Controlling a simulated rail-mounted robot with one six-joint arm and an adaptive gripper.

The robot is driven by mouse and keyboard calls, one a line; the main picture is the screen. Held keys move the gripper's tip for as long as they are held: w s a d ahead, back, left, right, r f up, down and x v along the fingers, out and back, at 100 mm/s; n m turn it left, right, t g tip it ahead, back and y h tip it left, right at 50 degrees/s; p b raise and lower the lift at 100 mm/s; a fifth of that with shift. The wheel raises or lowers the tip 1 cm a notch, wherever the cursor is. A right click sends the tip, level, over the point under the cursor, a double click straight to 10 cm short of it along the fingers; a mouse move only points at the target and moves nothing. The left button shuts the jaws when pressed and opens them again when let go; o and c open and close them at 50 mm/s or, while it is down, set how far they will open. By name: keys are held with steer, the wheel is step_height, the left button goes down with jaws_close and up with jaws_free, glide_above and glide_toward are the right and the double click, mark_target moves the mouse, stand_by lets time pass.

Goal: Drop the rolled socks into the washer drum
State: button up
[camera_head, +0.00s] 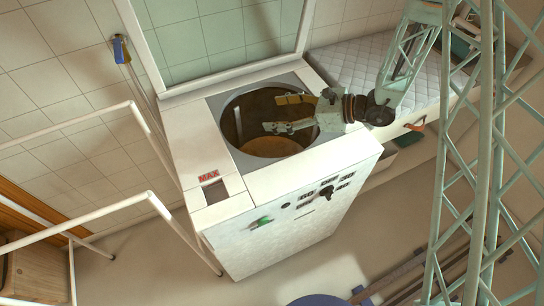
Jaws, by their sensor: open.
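The washer (290,185) is a white top-loading box with its lid (220,40) raised at the back. Its round drum (238,125) is open at the top, with dark brown walls and a lighter tan bottom. My gripper (270,113) reaches in from the right and hangs over the drum opening. Its two fingers are spread apart, with nothing visible between them. I cannot make out rolled socks anywhere; part of the drum's inside is hidden by the gripper.
A quilted white surface (350,65) adjoins the washer at the right, with a reddish-brown pull (414,126) below it. White rails (75,118) stand at the left. A wooden box (35,270) sits lower left. A blue round object (318,300) lies at the bottom edge.

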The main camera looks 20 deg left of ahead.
steer(key=v, duration=1)
steer(key=shift+d, duration=0.1)
stand_by(0.4)
stand_by(0.6)
steer(key=s+d+r+n+g+h, duration=0.1)
steer(key=s+d+r+n+h, duration=0.3)
steer(key=s+r, duration=0.6)
steer(key=s+d+r+n+g+h, duration=0.1)
steer(key=s+d+r+n+g, duration=0.15)
steer(key=s+r+n, duration=0.65)
steer(key=s+d+r+n+t+h, duration=0.1)
steer(key=s+d+r+t+h, duration=0.1)
steer(key=s+d+r, duration=0.3)
steer(key=s+d+r+n+t+h, duration=0.2)
steer(key=s+d+r, duration=0.3)
steer(key=d, duration=0.5)
steer(key=s+d+r+n+t+h, duration=0.2)
steer(key=s+d+r+t+h, duration=0.1)
steer(key=s+d, duration=0.5)
step_height(320, 180, up, 2)
steer(key=shift+d+r+h, duration=0.2)
steer(key=shift+d+h, duration=0.05)
steer(key=shift+h, duration=0.45)
steer(key=shift+s, duration=0.1)
stand_by(0.8)
